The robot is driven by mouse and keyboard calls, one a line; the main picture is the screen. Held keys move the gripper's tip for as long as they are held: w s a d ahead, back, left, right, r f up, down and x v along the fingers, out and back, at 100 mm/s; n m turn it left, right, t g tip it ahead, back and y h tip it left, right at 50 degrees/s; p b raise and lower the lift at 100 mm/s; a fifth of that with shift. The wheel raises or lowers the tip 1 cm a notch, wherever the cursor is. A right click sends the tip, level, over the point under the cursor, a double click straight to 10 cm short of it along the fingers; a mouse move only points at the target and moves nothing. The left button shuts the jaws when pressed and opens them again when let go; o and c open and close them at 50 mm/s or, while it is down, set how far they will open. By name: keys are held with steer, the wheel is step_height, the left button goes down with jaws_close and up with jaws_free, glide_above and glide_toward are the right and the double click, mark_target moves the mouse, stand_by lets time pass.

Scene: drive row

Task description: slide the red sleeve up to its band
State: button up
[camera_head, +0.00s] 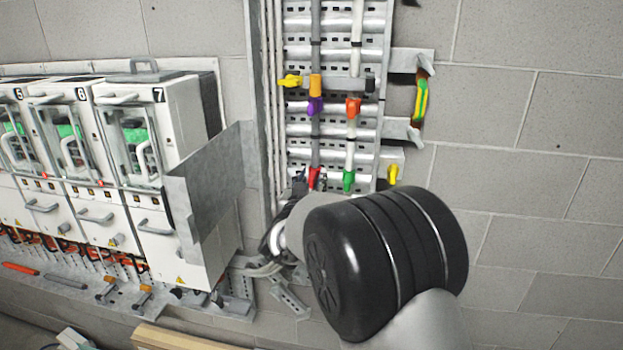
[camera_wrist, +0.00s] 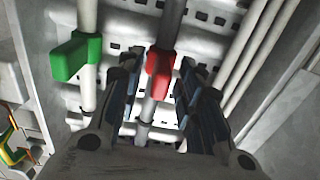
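The red sleeve (camera_wrist: 160,72) sits on a grey vertical pipe (camera_wrist: 172,25), with a short side tab. In the head view the red sleeve (camera_head: 314,177) is low on the left pipe, partly hidden by my arm. My gripper (camera_wrist: 158,62) is open, with one dark finger on each side of the sleeve. Gaps show between the fingers and the sleeve, so it seems not gripped. In the head view my gripper is mostly hidden behind my black wrist joint. I cannot make out for sure which mark is the red sleeve's band.
A green sleeve (camera_wrist: 76,58) on the neighbouring pipe is close beside one finger. Purple (camera_head: 315,105), orange-red (camera_head: 353,107) and yellow (camera_head: 289,81) sleeves are higher up. A grey metal panel (camera_head: 212,190) and white drive cabinets (camera_head: 135,140) stand to the left.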

steer(key=shift+w, duration=0.1)
steer(key=shift+c, duration=0.4)
jaws_close()
stand_by(0.3)
